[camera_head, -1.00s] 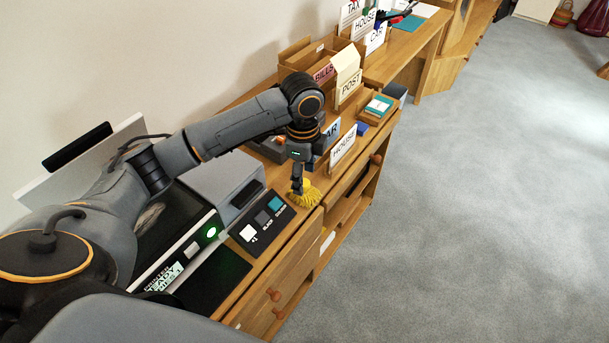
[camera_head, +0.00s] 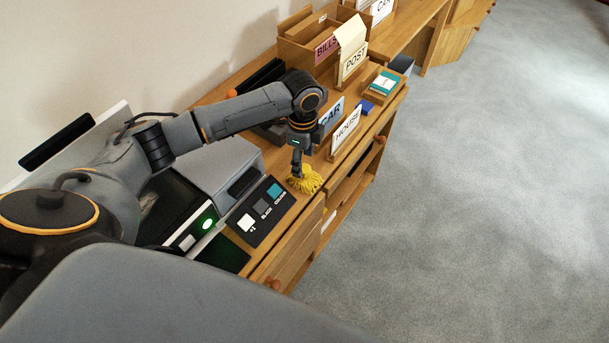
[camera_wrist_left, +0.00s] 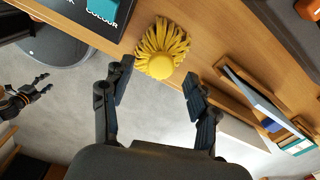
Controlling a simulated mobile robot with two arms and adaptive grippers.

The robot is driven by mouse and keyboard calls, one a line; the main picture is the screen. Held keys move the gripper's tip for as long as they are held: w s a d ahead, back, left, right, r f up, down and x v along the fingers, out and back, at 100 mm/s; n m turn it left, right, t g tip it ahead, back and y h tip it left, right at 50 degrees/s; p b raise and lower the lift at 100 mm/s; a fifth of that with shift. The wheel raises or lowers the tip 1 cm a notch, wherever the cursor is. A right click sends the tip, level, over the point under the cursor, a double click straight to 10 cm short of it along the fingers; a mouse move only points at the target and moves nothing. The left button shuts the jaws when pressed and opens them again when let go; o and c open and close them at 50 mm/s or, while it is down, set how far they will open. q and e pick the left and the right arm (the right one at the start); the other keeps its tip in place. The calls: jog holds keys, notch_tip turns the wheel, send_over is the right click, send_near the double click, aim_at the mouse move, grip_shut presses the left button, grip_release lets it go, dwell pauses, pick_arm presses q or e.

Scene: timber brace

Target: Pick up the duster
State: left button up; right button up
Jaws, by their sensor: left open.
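The duster is a yellow, mop-like bundle of strands (camera_head: 310,181) on the wooden desk top, near its front edge. In the left wrist view the duster (camera_wrist_left: 161,50) shows a round yellow knob among its strands. My left gripper (camera_head: 297,172) points down at the duster in the head view, and its fingertips overlap it there. In the left wrist view my left gripper (camera_wrist_left: 158,78) is open, with the duster between and just beyond the fingertips. Contact is unclear. My right gripper (camera_wrist_left: 42,84) shows small at the left of that view, empty, its fingers apart.
A button panel (camera_head: 260,211) and a grey printer (camera_head: 217,171) lie left of the duster. A HOUSE sign (camera_head: 346,132) and a CAR sign (camera_head: 331,116) stand behind it. The grey floor (camera_head: 470,190) to the right is clear.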

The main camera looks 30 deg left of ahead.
aim_at(304, 168)
pick_arm(q)
notch_tip(304, 168, down, 4)
jog(key=shift+w+d+r, duration=0.1)
jog(key=shift+d, duration=0.05)
jog(key=shift+f, duration=0.5)
grip_shut()
pick_arm(e)
jog(key=shift+s+a+r, duration=0.15)
jog(key=shift+a+r, duration=0.1)
jog(key=shift+r, duration=0.05)
